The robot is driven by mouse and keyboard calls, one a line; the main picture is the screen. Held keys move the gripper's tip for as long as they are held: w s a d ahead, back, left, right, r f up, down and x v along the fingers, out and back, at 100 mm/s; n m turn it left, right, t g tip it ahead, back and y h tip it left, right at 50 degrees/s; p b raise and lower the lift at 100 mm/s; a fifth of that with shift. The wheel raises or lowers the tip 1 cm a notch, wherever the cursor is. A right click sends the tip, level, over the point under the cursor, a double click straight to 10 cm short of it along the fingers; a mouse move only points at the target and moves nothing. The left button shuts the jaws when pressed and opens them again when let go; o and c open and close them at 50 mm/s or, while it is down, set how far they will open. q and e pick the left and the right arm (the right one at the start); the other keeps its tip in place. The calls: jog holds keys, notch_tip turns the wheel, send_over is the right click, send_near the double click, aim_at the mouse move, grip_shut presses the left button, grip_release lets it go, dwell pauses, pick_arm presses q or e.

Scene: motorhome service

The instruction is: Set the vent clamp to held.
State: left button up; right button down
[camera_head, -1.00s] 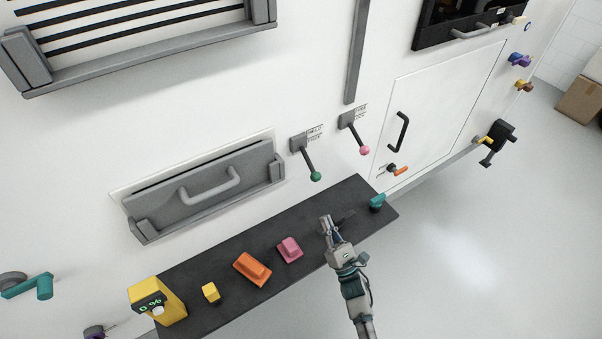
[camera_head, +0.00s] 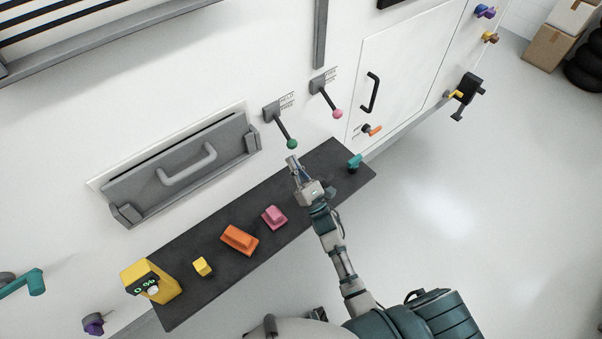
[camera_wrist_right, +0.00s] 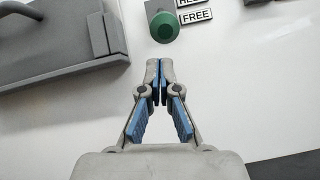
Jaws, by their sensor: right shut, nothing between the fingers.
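The lever with the green knob (camera_head: 292,144) is on the white wall, and its arm slants down to the right from a grey mount (camera_head: 272,110). Beside it in the wrist view the FREE label (camera_wrist_right: 197,16) is readable, with a partly cut-off label starting "HE" above it. The green knob (camera_wrist_right: 165,28) is just beyond my fingertips in that view. My right gripper (camera_head: 293,162) is shut and empty just below the knob; its fingertips (camera_wrist_right: 160,66) meet, with a small gap to the knob. My left gripper is not in view.
A second lever with a pink knob (camera_head: 337,113) is close on the right. A dark shelf (camera_head: 190,300) below carries an orange block (camera_head: 240,240), a pink block (camera_head: 274,217) and a yellow block (camera_head: 203,267). A grey handled panel (camera_head: 130,190) is at left.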

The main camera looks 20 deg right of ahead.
aim_at(285, 134)
jog(key=shift+w+d+r, duration=0.2)
jog(key=shift+w+r, duration=0.5)
jog(key=shift+w, duration=0.35)
jog(key=shift+a, duration=0.15)
